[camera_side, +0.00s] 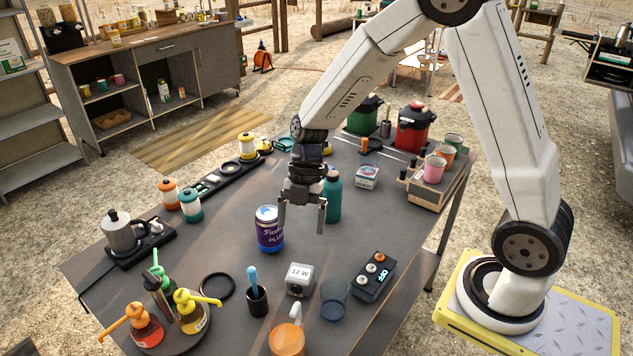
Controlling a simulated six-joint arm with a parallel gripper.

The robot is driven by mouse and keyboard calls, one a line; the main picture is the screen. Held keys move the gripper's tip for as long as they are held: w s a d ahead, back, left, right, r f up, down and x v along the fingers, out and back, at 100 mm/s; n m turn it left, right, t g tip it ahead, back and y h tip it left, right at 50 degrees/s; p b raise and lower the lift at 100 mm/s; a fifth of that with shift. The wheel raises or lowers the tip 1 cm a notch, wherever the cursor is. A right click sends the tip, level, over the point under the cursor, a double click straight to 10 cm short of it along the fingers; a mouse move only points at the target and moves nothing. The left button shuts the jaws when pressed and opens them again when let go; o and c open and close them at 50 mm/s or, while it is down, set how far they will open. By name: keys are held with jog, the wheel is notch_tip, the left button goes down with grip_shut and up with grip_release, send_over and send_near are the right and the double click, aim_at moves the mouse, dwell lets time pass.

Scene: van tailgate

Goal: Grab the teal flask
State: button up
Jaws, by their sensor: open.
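The teal flask (334,199) stands upright on the grey table, right of the middle of the picture. My gripper (302,218) points down with its two fingers apart. It hangs between the camera and the flask, its right finger overlapping the flask's left side in the picture. I cannot tell whether they touch. A purple-blue can (270,230) stands just left of the flask, close to my left finger. Nothing shows held between the fingers.
A small labelled tub (366,177) stands behind right of the flask. A mug rack (433,188) is at right.

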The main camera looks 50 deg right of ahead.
notch_tip(320, 180, up, 5)
jog(key=m+t+h, duration=0.7)
jog(key=m+t, duration=0.1)
jog(key=m, duration=0.6)
send_over(341, 189)
jog(key=s+d, duration=0.1)
jog(key=d, duration=0.1)
notch_tip(341, 189, down, 4)
jog(key=s+a+r+m+t+y, duration=0.1)
jog(key=s+r+m+t+y, duration=0.3)
jog(key=m+t, duration=0.35)
jog(key=f, duration=1.1)
jog(key=shift+w+a, duration=0.15)
jog(key=shift+w, duration=0.1)
jog(key=shift+x, duration=1.3)
